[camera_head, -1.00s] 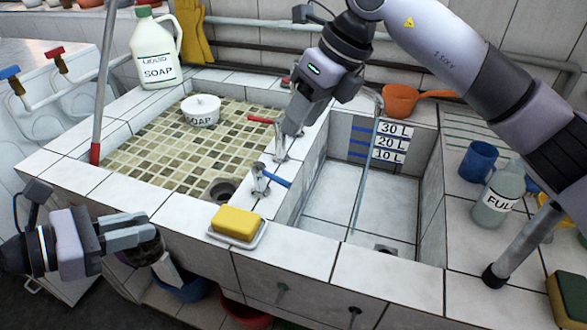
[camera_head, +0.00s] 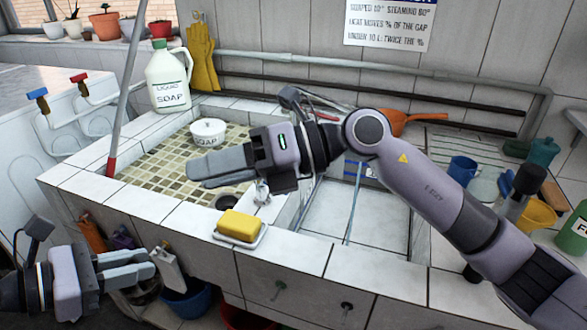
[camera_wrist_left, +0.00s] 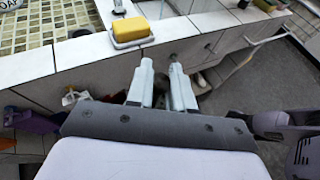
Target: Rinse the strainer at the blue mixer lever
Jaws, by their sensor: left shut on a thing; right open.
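My left gripper (camera_head: 150,265) is at the lower left, in front of the sink's front wall. It is shut on a dark round thing (camera_head: 142,291), mostly hidden below the fingers, which may be the strainer. In the left wrist view the left gripper (camera_wrist_left: 160,72) has a dark patch between its fingers. My right gripper (camera_head: 190,170) is open, seen side-on, pointing left above the tiled basin (camera_head: 145,168). A chrome tap (camera_head: 262,193) stands on the divider below it. The tap's blue lever is hidden behind the right gripper or arm.
A yellow sponge (camera_head: 239,225) lies in a dish on the front rim. A soap jug (camera_head: 168,80) and soap pot (camera_head: 208,131) stand farther back. A slanted pole (camera_head: 128,85) rises at the left rim. Blue (camera_head: 37,93) and red (camera_head: 78,77) levers show far left.

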